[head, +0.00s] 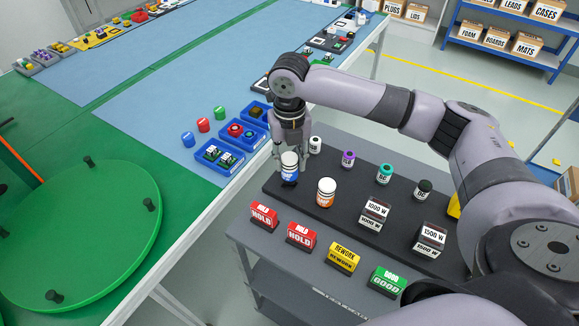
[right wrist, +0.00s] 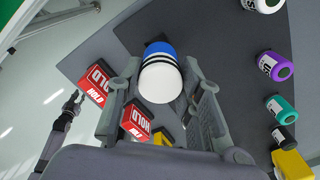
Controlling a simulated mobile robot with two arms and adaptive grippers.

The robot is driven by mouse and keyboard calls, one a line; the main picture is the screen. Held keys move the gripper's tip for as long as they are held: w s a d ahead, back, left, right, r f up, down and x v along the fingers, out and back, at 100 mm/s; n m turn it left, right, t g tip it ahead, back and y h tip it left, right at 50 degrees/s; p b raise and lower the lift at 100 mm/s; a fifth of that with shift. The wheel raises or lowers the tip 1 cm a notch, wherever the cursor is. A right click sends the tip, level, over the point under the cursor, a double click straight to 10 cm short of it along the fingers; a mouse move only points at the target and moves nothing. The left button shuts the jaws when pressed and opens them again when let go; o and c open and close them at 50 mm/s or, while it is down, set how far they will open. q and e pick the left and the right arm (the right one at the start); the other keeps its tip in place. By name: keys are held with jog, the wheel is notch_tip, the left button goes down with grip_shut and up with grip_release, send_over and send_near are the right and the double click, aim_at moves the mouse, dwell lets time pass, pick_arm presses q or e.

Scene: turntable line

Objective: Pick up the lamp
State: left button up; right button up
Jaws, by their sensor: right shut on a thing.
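The lamp (head: 290,166), a white-topped cylinder with a blue band, is at the near-left end of the dark board (head: 268,187). My right gripper (head: 283,158) comes down from above and is shut on it. In the right wrist view the lamp (right wrist: 160,76) sits between the two fingers, its white end towards the camera and black rings by its blue part. I cannot tell whether it touches the board. My left gripper (right wrist: 74,102) shows small at the left of the right wrist view, apart from everything, its fingers parted.
An orange-banded white cylinder (head: 326,192) stands close right of the lamp. Red HOLD signs (head: 264,215) line the cart's front edge. Blue bins (head: 220,155) sit on the table at left.

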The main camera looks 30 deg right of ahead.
notch_tip(320, 180, up, 17)
